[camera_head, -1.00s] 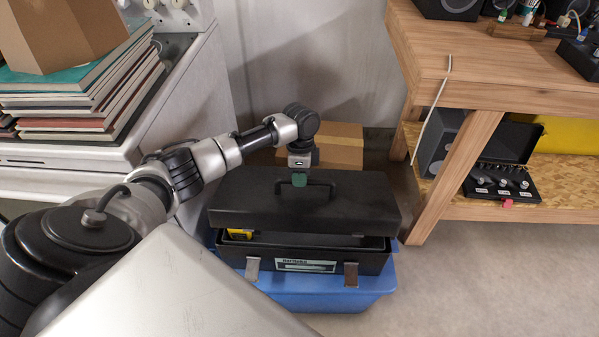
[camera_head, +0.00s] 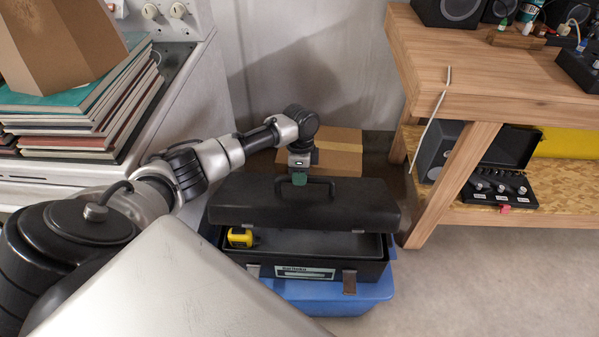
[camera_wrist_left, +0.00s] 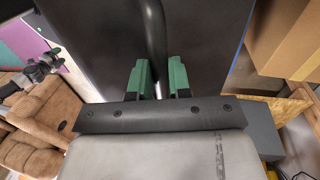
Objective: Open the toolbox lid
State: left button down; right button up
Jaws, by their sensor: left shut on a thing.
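The black toolbox (camera_head: 262,259) stands on a blue bin, its lid (camera_head: 365,206) partly raised at the front and tilted back. A black handle (camera_head: 331,184) sits on top of the lid. My left gripper (camera_head: 299,178) is at the handle's left part. In the left wrist view the green fingers (camera_wrist_left: 158,78) are on either side of the dark handle bar (camera_wrist_left: 155,40), shut on it. A yellow item (camera_head: 240,237) shows inside the toolbox at the left. Two latches hang at the toolbox front. My right gripper is not in view.
The blue bin (camera_head: 325,297) is under the toolbox. A cardboard box (camera_head: 345,150) lies behind it. A wooden workbench (camera_head: 480,95) stands at the right, close to the toolbox. Floor is clear at the lower right.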

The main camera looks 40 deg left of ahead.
pick_arm(q)
jog(key=shift+a+f, duration=0.1)
jog(key=shift+f, duration=0.1)
jog(key=c, duration=1.5)
grip_release()
jog(key=o, duration=0.4)
jog(key=shift+w+a+f, duration=0.1)
jog(key=shift+w+f, duration=0.1)
jog(key=shift+w, duration=0.05)
jog(key=shift+o, duration=0.2)
jog(key=shift+r, duration=0.45)
notch_tip(320, 180, up, 10)
jog(key=w+a, duration=0.1)
jog(key=shift+w+p, duration=0.3)
jog(key=shift+f, duration=0.15)
